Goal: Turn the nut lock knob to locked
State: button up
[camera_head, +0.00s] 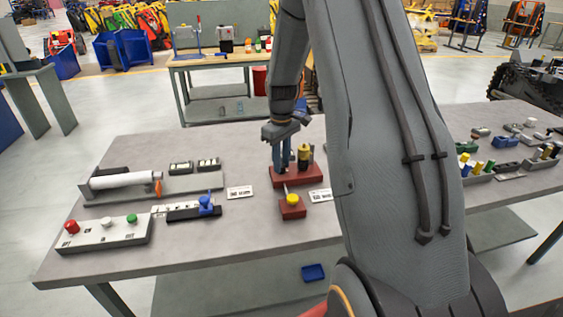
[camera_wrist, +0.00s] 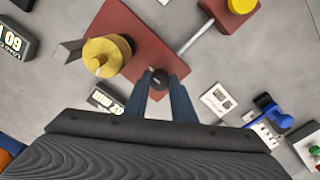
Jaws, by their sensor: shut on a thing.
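My gripper (camera_head: 283,167) points down over a dark red base (camera_head: 310,178) on the table. Its two blue fingers also show in the wrist view (camera_wrist: 160,86), shut on a small dark round knob (camera_wrist: 160,77) at the base's edge. I take this to be the nut lock knob; no locked or unlocked mark on it is readable. A yellow stepped cylinder (camera_wrist: 104,54) stands on the same base, left of the fingers in the wrist view. It stands right of them in the head view (camera_head: 305,158).
A small red block with a yellow button (camera_head: 292,200) stands in front, with a thin rod beside it. White cards (camera_head: 239,192) lie on both sides. A blue-handled slider (camera_head: 206,206) and a button box (camera_head: 104,236) are at left. My arm covers the right.

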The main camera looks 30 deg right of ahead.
jog(key=o, duration=1.1)
jog(key=shift+c, duration=0.2)
jog(key=shift+r+b, duration=1.1)
jog(key=shift+r, duration=2.85)
